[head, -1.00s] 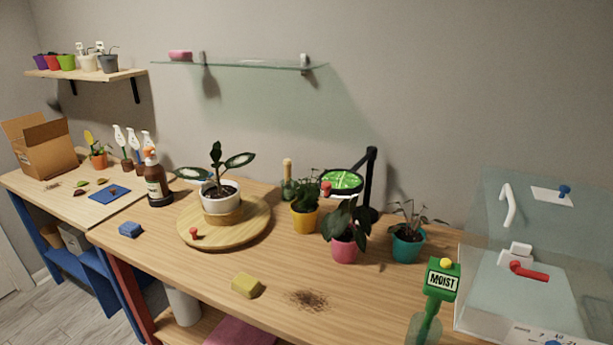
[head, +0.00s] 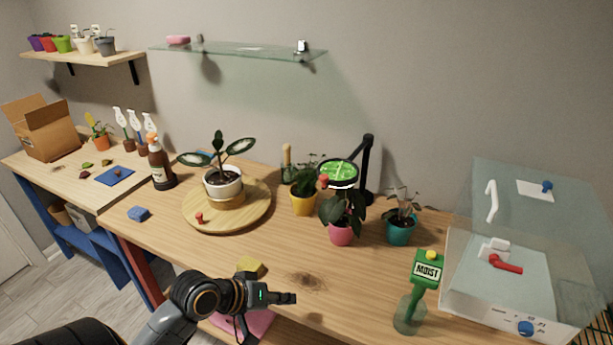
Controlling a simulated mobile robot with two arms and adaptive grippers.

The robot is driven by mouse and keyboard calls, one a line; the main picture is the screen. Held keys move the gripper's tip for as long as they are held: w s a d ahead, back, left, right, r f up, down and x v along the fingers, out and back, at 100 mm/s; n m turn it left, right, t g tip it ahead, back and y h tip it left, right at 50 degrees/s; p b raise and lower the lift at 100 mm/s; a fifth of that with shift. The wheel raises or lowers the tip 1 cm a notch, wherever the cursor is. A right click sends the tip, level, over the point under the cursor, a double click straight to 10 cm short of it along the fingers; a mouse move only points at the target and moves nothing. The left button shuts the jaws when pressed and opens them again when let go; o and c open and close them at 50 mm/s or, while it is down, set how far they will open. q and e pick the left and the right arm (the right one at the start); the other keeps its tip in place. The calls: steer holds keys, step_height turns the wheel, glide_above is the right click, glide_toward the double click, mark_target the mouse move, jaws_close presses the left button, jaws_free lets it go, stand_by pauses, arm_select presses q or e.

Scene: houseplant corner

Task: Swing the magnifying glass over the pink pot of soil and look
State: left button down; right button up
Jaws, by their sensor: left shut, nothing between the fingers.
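The magnifying glass (head: 338,172) is a round black-rimmed lens, green inside, on a black jointed stand (head: 367,165) toward the back of the table. The pink pot (head: 341,234) stands in front of the stand and holds a dark leafy plant, whose leaves hide its soil. In the picture the lens is just above this plant; I cannot tell whether it is directly over the pot. My left gripper (head: 288,298) is shut and empty, over the table's front part, pointing right, nearer me than the pink pot and lens. My right gripper is not in view.
A yellow pot (head: 303,204) and a teal pot (head: 401,231) flank the pink pot. A green moisture meter (head: 427,270) stands front right, beside a clear-lidded case (head: 480,285). A yellow sponge (head: 250,266) and dark soil crumbs (head: 310,282) lie near my gripper.

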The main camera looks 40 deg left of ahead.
arm_select(q)
steer(key=w+a+r+n+t, duration=0.4)
steer(key=a+r, duration=0.3)
steer(key=r, duration=0.3)
steer(key=w+a+r+n+t, duration=0.35)
steer(key=a+r, duration=0.25)
steer(key=r, duration=0.4)
steer(key=w+d+f+p, duration=0.2)
steer(key=w+d+p, duration=0.3)
steer(key=w, duration=0.6)
steer(key=shift+d+f+h+p, duration=0.2)
steer(key=shift+d+h+p, duration=0.1)
steer(key=shift+d+p, duration=0.15)
steer(key=shift+n, duration=0.25)
